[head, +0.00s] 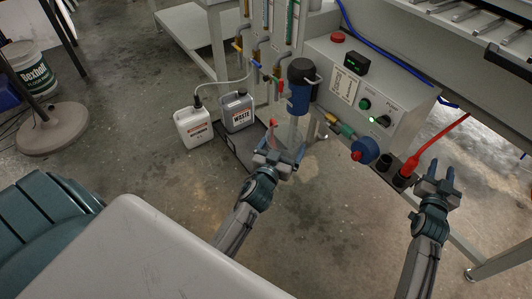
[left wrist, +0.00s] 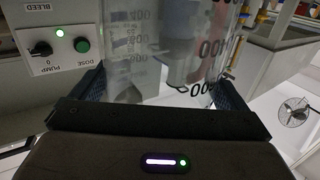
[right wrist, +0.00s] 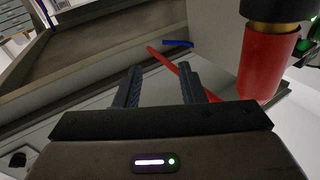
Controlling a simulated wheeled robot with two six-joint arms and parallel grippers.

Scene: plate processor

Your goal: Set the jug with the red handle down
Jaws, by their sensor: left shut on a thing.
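A clear jug (left wrist: 135,65) with printed volume marks fills the space between the fingers in the left wrist view. My left gripper (head: 284,157) is shut on it. In the head view the jug's clear body hardly shows; a small red part (head: 271,128), possibly its handle, stands just beyond the fingers. I cannot tell whether the jug's base touches anything. My right gripper (head: 437,178) is open and empty, at the right beside a red fitting (head: 409,168) with a red hose. The red fitting also shows in the right wrist view (right wrist: 262,65).
A white can (head: 194,128) and a grey waste can (head: 238,112) stand on the left, by a dark tray (head: 236,150). A blue filter housing (head: 299,95) hangs behind my left gripper. The control box (head: 360,95) is right of it. Open floor (head: 340,225) lies between my arms.

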